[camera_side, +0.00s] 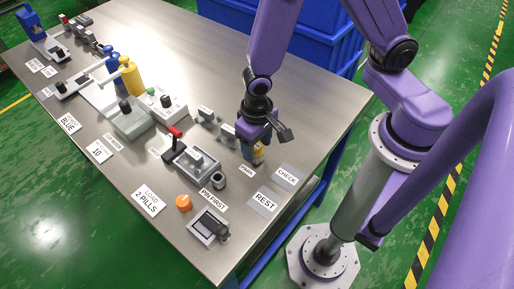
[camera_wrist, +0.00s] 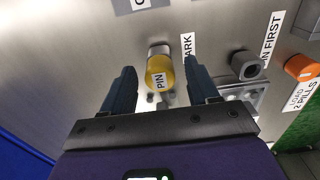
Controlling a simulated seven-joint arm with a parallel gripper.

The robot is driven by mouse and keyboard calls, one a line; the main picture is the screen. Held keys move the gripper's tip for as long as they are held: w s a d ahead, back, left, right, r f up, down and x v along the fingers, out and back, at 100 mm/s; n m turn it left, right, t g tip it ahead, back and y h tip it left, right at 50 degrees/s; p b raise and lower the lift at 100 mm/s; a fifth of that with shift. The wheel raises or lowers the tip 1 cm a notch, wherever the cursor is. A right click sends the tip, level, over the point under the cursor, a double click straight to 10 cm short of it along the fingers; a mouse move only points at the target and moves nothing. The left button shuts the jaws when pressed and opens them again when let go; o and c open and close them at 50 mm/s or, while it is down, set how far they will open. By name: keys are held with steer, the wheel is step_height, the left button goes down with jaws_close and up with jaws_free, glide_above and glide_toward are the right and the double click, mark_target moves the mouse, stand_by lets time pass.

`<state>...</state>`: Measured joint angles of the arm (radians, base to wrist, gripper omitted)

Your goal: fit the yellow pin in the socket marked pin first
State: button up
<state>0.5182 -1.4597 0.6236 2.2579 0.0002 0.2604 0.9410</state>
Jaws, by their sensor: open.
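The yellow pin (camera_wrist: 160,75) stands between the two fingers of my gripper (camera_wrist: 160,88) in the wrist view, with "PIN" on its label and a pale metal part at its far end. In the side view the pin (camera_side: 258,153) shows partly behind my gripper (camera_side: 255,140), near the PARK label. My gripper is open, with gaps visible on both sides of the pin. The dark socket (camera_wrist: 247,65) by the PIN FIRST label is to the right in the wrist view. It also shows as a small dark cylinder in the side view (camera_side: 218,181). It looks empty.
An orange knob (camera_side: 184,202) and a grey device (camera_side: 208,227) are near the table's front edge. A grey box with a red-handled lever (camera_side: 174,133) stands left of the socket. CHECK (camera_side: 286,175) and REST (camera_side: 264,201) plates lie to the right. Blue crates (camera_side: 290,35) stand behind.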

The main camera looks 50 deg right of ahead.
mark_target(257, 146)
stand_by(0.4)
jaws_close()
steer(key=shift+r, duration=0.15)
steer(key=shift+r, duration=2.85)
steer(key=shift+r, duration=0.1)
steer(key=shift+r, duration=1.9)
